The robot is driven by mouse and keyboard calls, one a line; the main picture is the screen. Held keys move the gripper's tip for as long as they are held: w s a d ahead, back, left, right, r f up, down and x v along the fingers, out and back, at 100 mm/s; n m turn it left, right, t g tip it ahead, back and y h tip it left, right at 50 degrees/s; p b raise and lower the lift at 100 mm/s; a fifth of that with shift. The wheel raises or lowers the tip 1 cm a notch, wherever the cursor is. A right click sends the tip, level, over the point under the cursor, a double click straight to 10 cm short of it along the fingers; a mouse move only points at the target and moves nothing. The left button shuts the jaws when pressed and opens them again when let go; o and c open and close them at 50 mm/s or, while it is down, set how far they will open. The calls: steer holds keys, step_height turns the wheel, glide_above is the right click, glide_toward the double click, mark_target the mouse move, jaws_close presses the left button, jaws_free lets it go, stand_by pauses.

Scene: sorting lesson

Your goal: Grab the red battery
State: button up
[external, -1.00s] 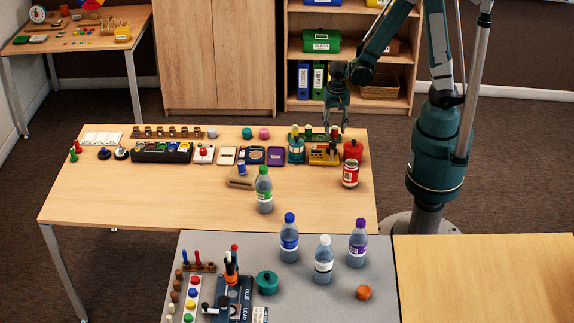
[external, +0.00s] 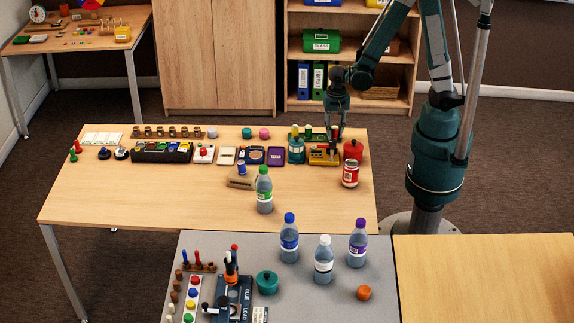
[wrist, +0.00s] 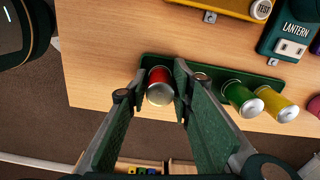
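The red battery (wrist: 159,88) stands in a dark green rack (wrist: 212,85) in the wrist view. My gripper (wrist: 152,88) is open, with one finger on each side of the red battery. The right finger is close to it; I cannot tell if they touch. A gap shows on the left finger's side. In the external view my gripper (external: 335,137) is down at the rack (external: 315,139) on the table's back right, and largely hides the red battery.
A green battery (wrist: 241,97) and a yellow battery (wrist: 278,104) share the rack. Another rack position is partly hidden behind the right finger. A yellow tester (external: 323,156), a teal lantern (external: 296,151) and a red pot (external: 353,149) stand close by.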

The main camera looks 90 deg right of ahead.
mark_target(335, 127)
steer(key=c, duration=0.5)
steer(key=shift+r, duration=0.1)
steer(key=shift+r+p, duration=1.65)
steer(key=shift+r, duration=3.25)
